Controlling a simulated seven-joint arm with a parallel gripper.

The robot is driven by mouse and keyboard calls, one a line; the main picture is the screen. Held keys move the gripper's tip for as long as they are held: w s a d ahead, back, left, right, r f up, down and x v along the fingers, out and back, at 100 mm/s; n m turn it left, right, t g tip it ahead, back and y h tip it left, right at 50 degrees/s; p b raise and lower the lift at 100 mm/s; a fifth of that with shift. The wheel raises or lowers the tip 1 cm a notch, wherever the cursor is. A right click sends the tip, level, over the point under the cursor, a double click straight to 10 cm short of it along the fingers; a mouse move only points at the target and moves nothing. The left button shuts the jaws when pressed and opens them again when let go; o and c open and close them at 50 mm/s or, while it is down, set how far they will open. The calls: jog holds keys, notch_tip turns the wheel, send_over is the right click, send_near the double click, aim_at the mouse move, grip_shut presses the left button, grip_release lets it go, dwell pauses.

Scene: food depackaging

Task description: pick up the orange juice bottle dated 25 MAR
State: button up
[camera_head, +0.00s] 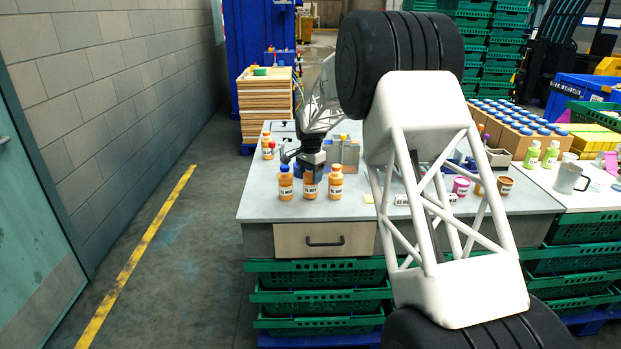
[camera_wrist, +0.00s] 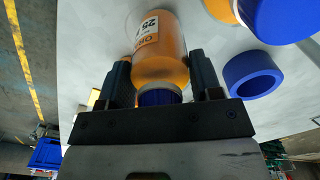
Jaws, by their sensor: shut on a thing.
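An orange juice bottle (camera_wrist: 160,50) with a blue cap and a white label fills the space between the fingers of my gripper (camera_wrist: 161,72) in the wrist view. The label shows "25"; the month is not readable. In the head view my gripper (camera_head: 311,166) comes down over the middle bottle (camera_head: 310,187) of a front row of three, hiding its cap. Its jaws are shut on that bottle. The left bottle (camera_head: 285,184) and right bottle (camera_head: 335,183) stand upright close on either side. Their dates are too small to read.
Another orange bottle (camera_head: 267,148) stands farther back on the grey table (camera_head: 262,205). Cups (camera_head: 461,187) stand at the right. My white frame hides part of the table. The table's front left is clear.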

notch_tip(320, 180, up, 2)
jog(key=shift+r, duration=0.25)
jog(key=shift+s+r, duration=0.15)
jog(key=shift+r, duration=0.15)
jog(key=s+d+r, duration=0.1)
jog(key=s+d, duration=0.1)
jog(key=s, duration=1.3)
jog(key=shift+s+d+r, duration=0.15)
jog(key=shift+s+d, duration=0.05)
jog(key=shift+s, duration=0.05)
